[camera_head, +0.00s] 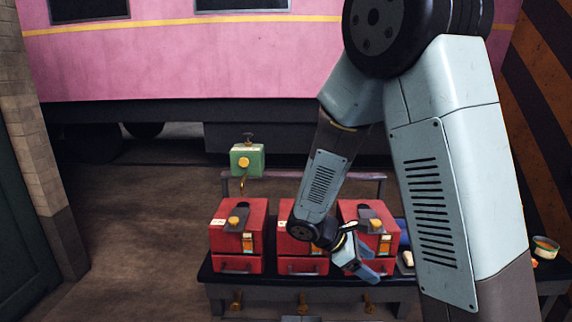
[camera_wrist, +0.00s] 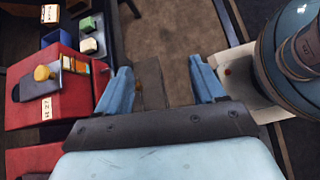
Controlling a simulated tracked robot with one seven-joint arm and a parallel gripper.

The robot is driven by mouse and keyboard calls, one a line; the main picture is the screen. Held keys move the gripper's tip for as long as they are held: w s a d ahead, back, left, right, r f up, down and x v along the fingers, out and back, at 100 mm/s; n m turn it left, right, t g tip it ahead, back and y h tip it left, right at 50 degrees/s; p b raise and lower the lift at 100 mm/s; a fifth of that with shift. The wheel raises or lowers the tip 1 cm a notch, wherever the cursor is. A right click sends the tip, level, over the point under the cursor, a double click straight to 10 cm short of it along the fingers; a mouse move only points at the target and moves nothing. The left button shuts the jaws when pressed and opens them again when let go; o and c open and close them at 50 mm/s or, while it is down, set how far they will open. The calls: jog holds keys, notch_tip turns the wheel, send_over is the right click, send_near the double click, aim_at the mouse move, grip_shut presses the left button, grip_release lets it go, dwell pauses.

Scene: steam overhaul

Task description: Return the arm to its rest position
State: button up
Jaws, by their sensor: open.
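My arm reaches down across the right half of the head view, with my gripper (camera_head: 370,268) low in front of the red boxes. In the wrist view my gripper (camera_wrist: 162,85) shows two blue fingers spread wide apart. Nothing is between them but the dark floor and a grey-brown strip beyond. The gripper is open and empty. In the head view it overlaps the gap between the middle red box (camera_head: 297,250) and the right red box (camera_head: 352,212), so contact with either cannot be told. In the wrist view one red box (camera_wrist: 40,100) stands left of the fingers, apart from them.
The red boxes stand on a dark bench (camera_head: 225,278), the left red box (camera_head: 225,240) clear of my arm. A round tin (camera_head: 545,247) sits at the right. Open floor (camera_head: 130,230) lies left; a pink carriage (camera_head: 190,60) stands behind.

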jog(key=s+d+r+m+t+y, duration=0.1)
jog(key=s+r+m+y, duration=0.4)
jog(key=r, duration=0.6)
jog(key=s+d+r+m+t+y, duration=0.2)
jog(key=s+r+m+t+y, duration=0.2)
jog(key=s+r+m, duration=0.6)
jog(key=shift+s+r+m+t+y, duration=0.3)
jog(key=shift+r+m+y, duration=0.2)
jog(key=shift+r, duration=0.15)
